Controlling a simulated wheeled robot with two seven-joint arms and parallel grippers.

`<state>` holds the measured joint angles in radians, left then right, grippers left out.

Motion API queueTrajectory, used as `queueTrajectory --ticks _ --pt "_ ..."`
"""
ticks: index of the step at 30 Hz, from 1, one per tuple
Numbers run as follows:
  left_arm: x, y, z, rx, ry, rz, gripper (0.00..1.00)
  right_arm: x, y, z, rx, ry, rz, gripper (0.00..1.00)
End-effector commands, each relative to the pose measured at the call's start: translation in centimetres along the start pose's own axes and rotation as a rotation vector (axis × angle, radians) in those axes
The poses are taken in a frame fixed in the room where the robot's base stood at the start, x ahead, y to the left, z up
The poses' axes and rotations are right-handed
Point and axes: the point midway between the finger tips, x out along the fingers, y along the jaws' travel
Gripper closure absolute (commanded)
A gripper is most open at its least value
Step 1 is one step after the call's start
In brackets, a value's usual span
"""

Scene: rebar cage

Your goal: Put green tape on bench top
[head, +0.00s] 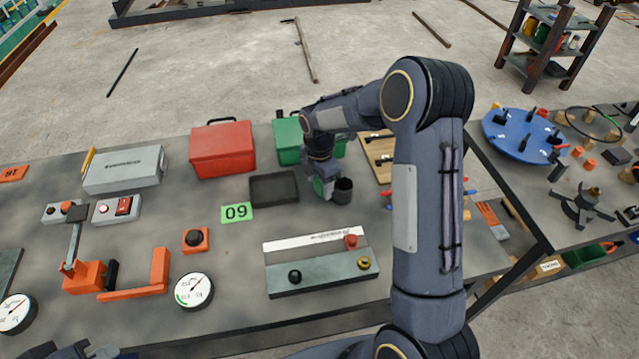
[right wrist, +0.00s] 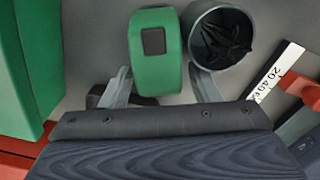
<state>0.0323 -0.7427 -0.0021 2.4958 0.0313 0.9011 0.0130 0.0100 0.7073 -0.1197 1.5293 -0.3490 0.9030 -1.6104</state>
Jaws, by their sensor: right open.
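The green tape (right wrist: 155,75) is between the two fingers of my right gripper (right wrist: 160,76) in the right wrist view. The fingers are apart, one on each side of the tape, and I see no firm grip on it. In the head view my right gripper (head: 324,180) is low over the bench top (head: 225,270), beside a dark cup (head: 343,191). The tape is mostly hidden there by the gripper. I cannot tell whether the tape rests on the bench. Dark parts of my left gripper (head: 82,351) show at the bottom left edge, cut off.
The cup touches or nearly touches the right finger. A black tray (head: 274,188), a green box (head: 288,140) and a red box (head: 222,149) stand nearby. A control panel with buttons (head: 322,275) lies in front. Bare bench shows around the green 09 card (head: 237,212).

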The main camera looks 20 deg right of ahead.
Motion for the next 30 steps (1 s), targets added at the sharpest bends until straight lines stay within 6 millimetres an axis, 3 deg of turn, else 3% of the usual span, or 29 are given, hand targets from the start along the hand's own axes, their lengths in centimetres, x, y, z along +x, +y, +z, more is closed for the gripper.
queueTrajectory --ticks 12,21,23,26,30 --pt "1.0 -0.4 0.5 0.0 -0.001 0.0 1.0 -8.4 0.1 0.0 0.0 0.0 0.006 0.44" --pt "1.1 -0.5 0.6 0.0 -0.001 0.0 1.0 -11.8 -0.6 0.0 0.036 0.008 0.013 0.44" --pt "1.1 -0.5 0.6 0.0 -0.001 0.0 1.0 -12.8 -1.6 -0.1 0.1 0.023 0.031 0.44" --pt "1.0 -0.5 0.5 0.0 -0.001 0.0 1.0 -15.2 -4.8 -0.4 0.297 0.073 0.081 0.44" --pt "1.1 -0.5 0.6 0.0 -0.001 0.0 1.0 -18.0 -11.5 -2.0 0.69 0.195 0.152 0.44"
